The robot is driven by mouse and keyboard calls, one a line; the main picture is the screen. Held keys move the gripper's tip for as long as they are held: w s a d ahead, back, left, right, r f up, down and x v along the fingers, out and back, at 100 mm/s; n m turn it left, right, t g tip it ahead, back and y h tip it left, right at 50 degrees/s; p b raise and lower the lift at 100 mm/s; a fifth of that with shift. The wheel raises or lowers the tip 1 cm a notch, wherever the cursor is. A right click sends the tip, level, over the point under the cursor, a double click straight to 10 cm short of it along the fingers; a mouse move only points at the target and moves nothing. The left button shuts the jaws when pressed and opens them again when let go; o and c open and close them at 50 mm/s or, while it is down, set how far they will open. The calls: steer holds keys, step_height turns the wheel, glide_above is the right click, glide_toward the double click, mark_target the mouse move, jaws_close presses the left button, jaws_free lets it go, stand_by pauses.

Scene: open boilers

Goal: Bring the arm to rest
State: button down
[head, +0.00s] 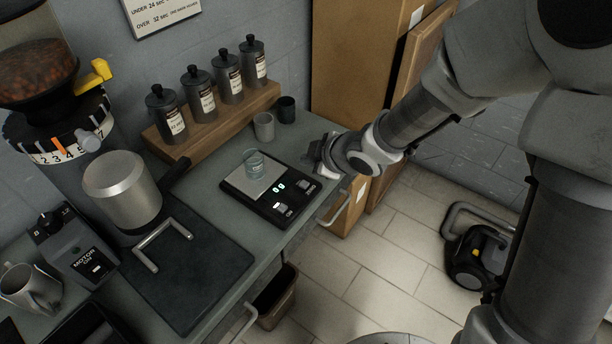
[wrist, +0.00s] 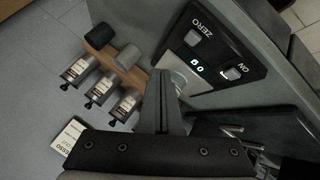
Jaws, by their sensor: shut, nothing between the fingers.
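My gripper (head: 322,155) is at the end of my arm, which reaches in from the right in the head view. It is above the counter's right edge, beside the black scale (head: 262,205). In the wrist view the fingers of my gripper (wrist: 163,78) are together, with nothing seen between them. A small clear glass (head: 254,164) stands on the scale's plate, apart from my gripper. In the wrist view the fingers partly hide the glass, and the scale (wrist: 212,48) shows its lit display.
Several dark bottles (head: 199,93) stand on a wooden rack at the wall, with a grey cup (head: 264,126) and a dark cup (head: 286,109) beside it. A grinder (head: 45,95) stands at the left. Cardboard boxes (head: 350,60) and a vacuum cleaner (head: 477,258) are right of the counter.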

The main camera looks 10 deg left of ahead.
steer(key=s+d+r+m+t+h+p, duration=0.3)
steer(key=d+r+m+h, duration=0.55)
steer(key=d+r, duration=0.9)
steer(key=s+d+r+m+g+p, duration=0.1)
steer(key=s+d+r+m+p, duration=0.1)
steer(key=s, duration=0.6)
steer(key=s+d+r+m+g+y+p, duration=0.1)
steer(key=s+d+r+m+g+p, duration=0.1)
steer(key=s+d+r+m, duration=0.2)
steer(key=s+d+m, duration=0.2)
steer(key=s+m, duration=0.1)
steer(key=m, duration=0.1)
steer(key=shift+s+d+r, duration=0.2)
steer(key=shift+s+r, duration=0.15)
steer(key=shift+s, duration=0.05)
steer(key=shift+a+y, duration=0.2)
steer(key=shift+y, duration=0.05)
